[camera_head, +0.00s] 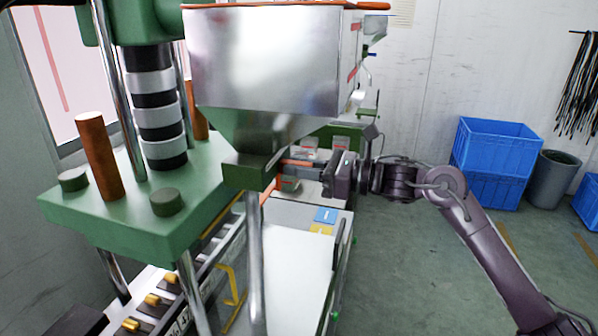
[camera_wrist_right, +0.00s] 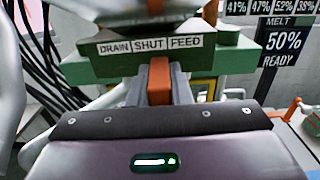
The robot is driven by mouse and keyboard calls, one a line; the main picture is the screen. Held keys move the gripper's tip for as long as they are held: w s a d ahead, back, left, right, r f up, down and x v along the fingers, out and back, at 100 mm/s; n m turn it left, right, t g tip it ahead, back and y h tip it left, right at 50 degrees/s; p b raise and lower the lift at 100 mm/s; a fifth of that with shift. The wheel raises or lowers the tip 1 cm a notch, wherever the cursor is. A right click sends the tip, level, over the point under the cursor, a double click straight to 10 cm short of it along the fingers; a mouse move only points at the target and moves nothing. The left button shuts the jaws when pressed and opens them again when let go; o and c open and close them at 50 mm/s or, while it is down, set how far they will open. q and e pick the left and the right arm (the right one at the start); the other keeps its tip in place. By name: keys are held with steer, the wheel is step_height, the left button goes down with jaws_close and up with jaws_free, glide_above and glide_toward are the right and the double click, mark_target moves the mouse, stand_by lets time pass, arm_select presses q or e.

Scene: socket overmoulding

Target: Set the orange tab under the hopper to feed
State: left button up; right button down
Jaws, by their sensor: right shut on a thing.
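The metal hopper (camera_head: 265,62) stands above a green block (camera_head: 250,168) in the head view. In the right wrist view the green block (camera_wrist_right: 225,61) carries a label strip (camera_wrist_right: 151,46) reading DRAIN, SHUT, FEED from left to right. The orange tab (camera_wrist_right: 159,78) sticks out below the strip, under SHUT and a little toward its FEED side. My right gripper (camera_wrist_right: 160,95) is shut on the tab, one finger on each side. In the head view my right gripper (camera_head: 300,168) reaches in from the right, just under the hopper. My left gripper is not in view.
A green press plate (camera_head: 120,225) with steel columns stands at the left. A white surface (camera_head: 295,262) lies below the hopper. A display (camera_wrist_right: 284,40) reads MELT 50% READY. Blue crates (camera_head: 492,143) and a grey bin (camera_head: 552,178) stand on the floor at the right.

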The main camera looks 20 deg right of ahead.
steer(key=w+d, duration=0.1)
steer(key=w+d+b, duration=0.1)
steer(key=shift+w, duration=0.35)
steer(key=shift+r, duration=0.15)
steer(key=c, duration=1.6)
jaws_free()
steer(key=shift+o, duration=1.4)
steer(key=shift+w, duration=0.15)
